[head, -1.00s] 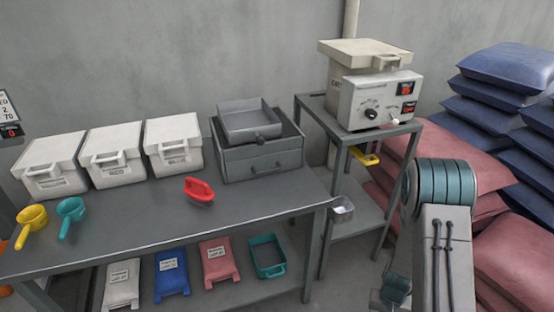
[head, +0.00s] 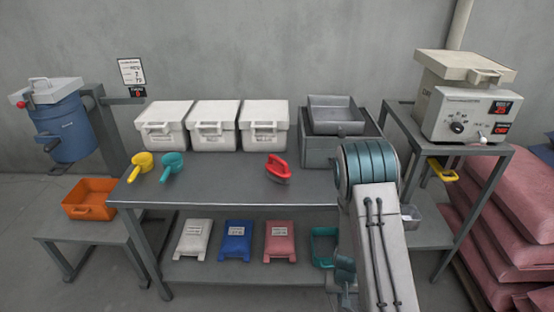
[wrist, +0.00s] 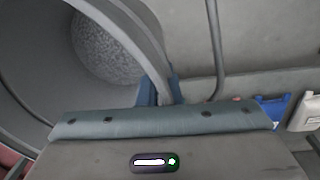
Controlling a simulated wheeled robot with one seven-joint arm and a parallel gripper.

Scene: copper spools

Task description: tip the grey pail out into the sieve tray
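The grey pail (wrist: 128,35) fills the upper left of the wrist view, its round mouth showing grey granules inside. My gripper (wrist: 161,88) has its blue fingers on either side of the pail's wall at the rim and appears shut on it. In the head view my own arm hides the gripper, and the pail does not show there.
The workbench (head: 225,185) carries white lidded bins (head: 214,115), a red handled tool (head: 278,172), and yellow (head: 140,165) and teal (head: 172,166) scoops. A control machine (head: 470,110) stands right. An orange tray (head: 90,205) and blue drum (head: 68,130) stand left. The bench's middle is clear.

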